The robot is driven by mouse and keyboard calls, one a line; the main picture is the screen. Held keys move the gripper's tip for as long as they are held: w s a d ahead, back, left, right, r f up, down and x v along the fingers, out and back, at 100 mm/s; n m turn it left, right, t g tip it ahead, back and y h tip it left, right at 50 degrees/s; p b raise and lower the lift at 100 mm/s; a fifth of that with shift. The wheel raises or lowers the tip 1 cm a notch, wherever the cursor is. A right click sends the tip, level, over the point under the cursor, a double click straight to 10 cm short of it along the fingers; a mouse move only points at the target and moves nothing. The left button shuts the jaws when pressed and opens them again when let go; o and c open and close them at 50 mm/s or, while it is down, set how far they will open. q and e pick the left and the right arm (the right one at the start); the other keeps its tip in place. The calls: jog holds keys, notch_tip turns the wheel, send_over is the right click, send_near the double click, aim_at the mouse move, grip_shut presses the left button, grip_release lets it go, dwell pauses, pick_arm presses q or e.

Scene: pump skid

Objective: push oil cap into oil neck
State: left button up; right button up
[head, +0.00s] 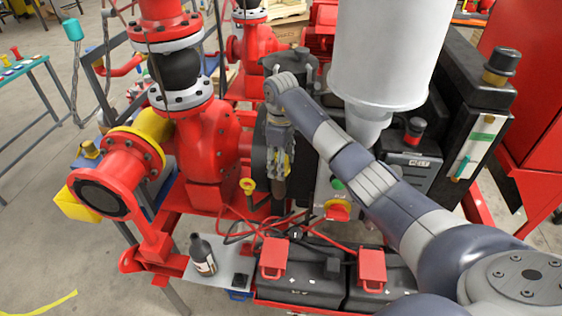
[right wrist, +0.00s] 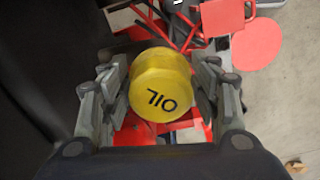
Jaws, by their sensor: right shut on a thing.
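My right gripper (head: 279,178) points down beside the black pump housing, to the right of the red pump body. In the right wrist view my right gripper (right wrist: 164,92) is shut on the yellow oil cap (right wrist: 160,80), one finger on each side. The cap's top, with black letters "OIL", faces the camera. The oil cap cannot be made out in the head view. The oil neck is not visible in either view; whether the cap touches it cannot be told. My left gripper is not in view.
A red pump (head: 207,150) stands left of the gripper, with a small yellow ring-topped handle (head: 247,186) close by. Below are black batteries (head: 305,290) with red clamps (head: 273,258) and cables. A dark bottle (head: 203,255) stands on a light plate. A white cylinder (head: 385,50) rises to the right.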

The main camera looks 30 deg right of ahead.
jog(key=o, duration=1.2)
jog(key=shift+o, duration=0.2)
